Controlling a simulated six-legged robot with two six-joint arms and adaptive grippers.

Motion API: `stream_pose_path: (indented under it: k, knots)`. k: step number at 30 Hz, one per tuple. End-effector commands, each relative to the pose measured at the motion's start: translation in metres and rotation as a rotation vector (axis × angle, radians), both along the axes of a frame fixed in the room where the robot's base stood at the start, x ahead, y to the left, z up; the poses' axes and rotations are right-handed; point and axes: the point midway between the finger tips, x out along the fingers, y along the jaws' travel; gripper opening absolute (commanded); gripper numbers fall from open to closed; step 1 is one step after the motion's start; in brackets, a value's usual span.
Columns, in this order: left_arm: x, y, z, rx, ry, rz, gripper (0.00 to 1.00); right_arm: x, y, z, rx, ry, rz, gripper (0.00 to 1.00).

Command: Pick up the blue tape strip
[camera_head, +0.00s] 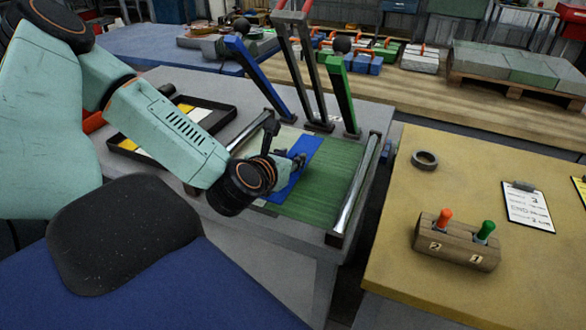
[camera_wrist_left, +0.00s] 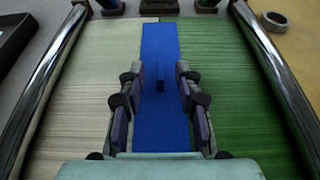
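The blue tape strip (camera_head: 306,150) lies flat along the seam between pale and green woven sheeting on the grey table. In the left wrist view the strip (camera_wrist_left: 160,42) runs lengthwise down the middle, and a small dark blue tab (camera_wrist_left: 159,78) stands up from it. My left gripper (camera_head: 296,161) is low over the strip. In the left wrist view its fingers (camera_wrist_left: 158,84) are apart, one on each side of the tab, with a visible gap to it. The gripper holds nothing. Its wrist hides part of the strip in the head view. My right gripper is out of view.
Chrome rollers (camera_head: 354,190) flank the sheeting. Blue (camera_head: 258,75) and green (camera_head: 343,95) levers stand behind it. A black tray (camera_head: 205,114) lies left. The yellow table at right holds a tape roll (camera_head: 424,159), a clipboard (camera_head: 527,205) and a wooden switch block (camera_head: 455,243).

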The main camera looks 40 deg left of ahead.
Motion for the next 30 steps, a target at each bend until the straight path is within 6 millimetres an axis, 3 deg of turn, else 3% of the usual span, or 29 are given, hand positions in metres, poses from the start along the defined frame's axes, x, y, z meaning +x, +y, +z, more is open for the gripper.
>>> stream_pose_path:
  k: [6,14,25,30]
  knots:
    - [0.0129,0.0035,-0.0057,0.001,0.0,-0.002,0.34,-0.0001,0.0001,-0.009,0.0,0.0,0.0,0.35]
    - [0.013,0.0036,-0.005,-0.001,0.001,-0.001,0.33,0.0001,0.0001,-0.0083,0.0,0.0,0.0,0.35]
    - [0.0129,0.0037,-0.0049,0.0,0.0,-0.001,0.02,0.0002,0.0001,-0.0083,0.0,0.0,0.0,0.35]
    - [0.0129,0.0037,-0.0049,0.0,0.0,-0.001,0.0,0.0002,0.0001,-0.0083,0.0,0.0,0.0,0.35]
